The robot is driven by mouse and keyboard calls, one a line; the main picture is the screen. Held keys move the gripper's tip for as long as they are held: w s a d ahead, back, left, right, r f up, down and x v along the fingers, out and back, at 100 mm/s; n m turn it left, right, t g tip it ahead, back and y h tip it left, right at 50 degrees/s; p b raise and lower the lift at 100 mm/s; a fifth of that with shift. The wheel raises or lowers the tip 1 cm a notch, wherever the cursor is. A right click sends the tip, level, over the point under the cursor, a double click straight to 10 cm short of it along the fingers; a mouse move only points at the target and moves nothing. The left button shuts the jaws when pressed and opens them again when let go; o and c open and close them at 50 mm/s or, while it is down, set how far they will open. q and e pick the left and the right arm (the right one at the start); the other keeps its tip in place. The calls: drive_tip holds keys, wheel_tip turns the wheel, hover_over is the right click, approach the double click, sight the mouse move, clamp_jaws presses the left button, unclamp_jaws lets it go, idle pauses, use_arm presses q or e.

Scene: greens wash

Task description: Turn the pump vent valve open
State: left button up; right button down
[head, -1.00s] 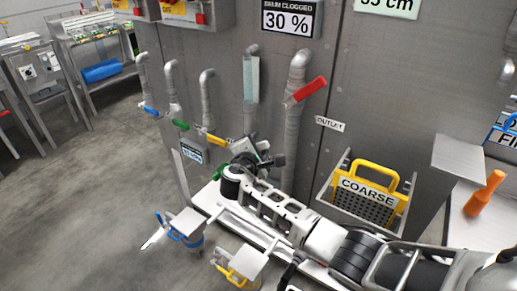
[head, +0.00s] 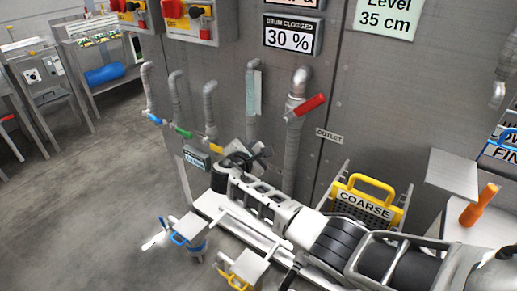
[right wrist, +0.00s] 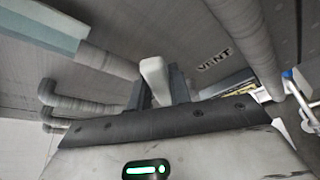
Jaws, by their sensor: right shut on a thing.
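The pump vent valve shows in the right wrist view as a pale, rounded lever handle (right wrist: 155,78), close to a VENT label (right wrist: 214,60) on the grey panel. My right gripper (right wrist: 160,90) has its dark fingers on both sides of this handle and is shut on it. In the head view my right gripper (head: 246,154) is low against the panel, beneath the pipe with the pale strip. There the handle is hidden by the gripper and wrist. My left gripper is not in view.
Pipes with blue (head: 154,118), green (head: 183,132), yellow (head: 211,149) and red (head: 311,104) levers stand along the panel. A yellow-handled COARSE basket (head: 366,204) sits right of my forearm. Blue-handled (head: 188,234) and yellow-handled (head: 240,270) containers stand below.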

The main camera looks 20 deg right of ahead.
drive_tip(key=shift+w+a+r+n+g, duration=0.3)
drive_tip(key=shift+w+a+n, duration=0.05)
drive_tip(key=shift+n, duration=0.15)
drive_tip(key=shift+w+a+r+n+g+h, duration=0.15)
drive_tip(key=shift+w+a+n+g+h, duration=0.15)
drive_tip(key=shift+w+n+g, duration=0.25)
drive_tip(key=shift+b, duration=0.35)
drive_tip(key=shift+a, duration=0.1)
drive_tip(key=c, duration=1.3)
unclamp_jaws()
drive_tip(key=shift+r, duration=0.1)
